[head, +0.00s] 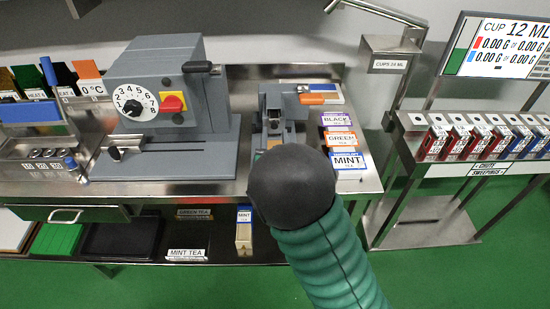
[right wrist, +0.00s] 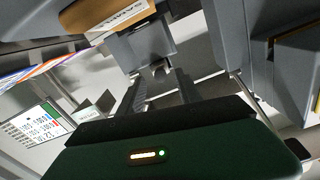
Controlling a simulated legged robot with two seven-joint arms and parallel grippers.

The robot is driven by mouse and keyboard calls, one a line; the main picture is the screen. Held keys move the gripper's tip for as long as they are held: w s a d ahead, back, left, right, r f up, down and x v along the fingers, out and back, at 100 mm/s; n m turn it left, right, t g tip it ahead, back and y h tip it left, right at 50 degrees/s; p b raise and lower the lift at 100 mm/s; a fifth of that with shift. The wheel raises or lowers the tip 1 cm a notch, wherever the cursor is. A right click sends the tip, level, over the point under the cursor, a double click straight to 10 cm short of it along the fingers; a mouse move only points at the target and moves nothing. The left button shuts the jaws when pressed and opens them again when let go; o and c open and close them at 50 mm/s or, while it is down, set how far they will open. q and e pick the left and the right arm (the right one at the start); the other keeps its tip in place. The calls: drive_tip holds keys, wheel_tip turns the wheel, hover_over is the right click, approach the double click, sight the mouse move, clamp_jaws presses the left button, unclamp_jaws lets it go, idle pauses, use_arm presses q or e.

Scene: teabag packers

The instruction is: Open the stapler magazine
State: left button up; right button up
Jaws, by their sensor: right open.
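My right gripper (head: 290,180) is at the front of the stapler. My dark round wrist and green arm hide its fingers and the stapler's lower front. In the right wrist view my green gripper body (right wrist: 170,150) fills the bottom. I cannot tell whether the gripper touches the stapler. My left gripper is out of view.
The grey dial machine (head: 170,85) stands close on the left. A steel rack of red and blue boxes (head: 455,140) stands further right. Green floor is clear in front.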

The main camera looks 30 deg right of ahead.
drive_tip(key=v, duration=0.5)
drive_tip(key=p+v, duration=0.8)
drive_tip(key=p, duration=0.4)
drive_tip(key=shift+p, duration=0.3)
